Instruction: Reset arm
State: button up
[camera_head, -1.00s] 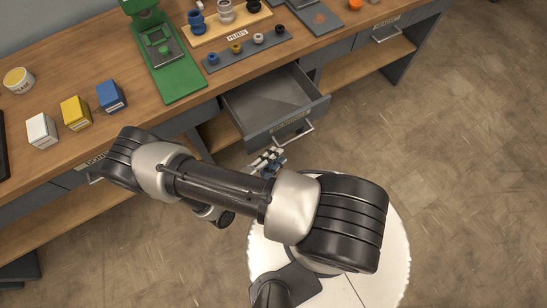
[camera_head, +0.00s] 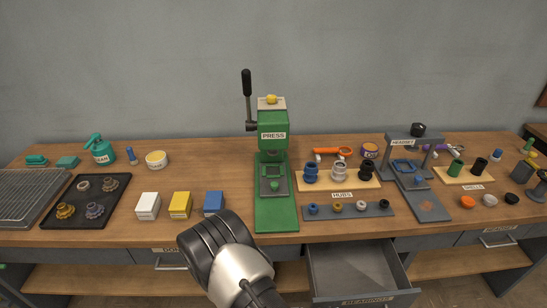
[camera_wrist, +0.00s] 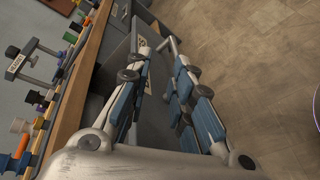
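My gripper (camera_wrist: 160,85) shows in the wrist view with its two blue-padded fingers apart and nothing between them. It hangs in front of the bench, close to the grey bearings drawer (camera_wrist: 150,35), whose edge and handle show beyond the fingertips. I cannot tell whether the fingers touch the drawer. In the head view my gripper is out of frame; only my arm's elbow shows at bottom centre. The drawer (camera_head: 355,270) stands pulled out below the bench, and its visible inside looks empty.
The wooden bench (camera_head: 130,232) runs across the view. It holds a green press (camera_head: 274,195), white, yellow and blue boxes (camera_head: 180,205), a hubs rack (camera_head: 340,178), a headset stand (camera_head: 410,165) and a black tray (camera_head: 88,200). Open floor lies in front of the bench.

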jog(key=s+r+m+y, duration=0.2)
jog(key=s+r+y, duration=0.1)
jog(key=r, duration=0.9)
jog(key=s+a+r+m+t+y, duration=0.1)
jog(key=r+y, duration=0.5)
jog(key=r, duration=0.6)
jog(key=s+a+r+m+t+y, duration=0.1)
jog(key=s+r+m+y, duration=0.3)
jog(key=r, duration=0.8)
jog(key=shift+s+a+m+y, duration=0.3)
jog(key=shift+m+y, duration=0.2)
jog(key=shift+y, duration=0.2)
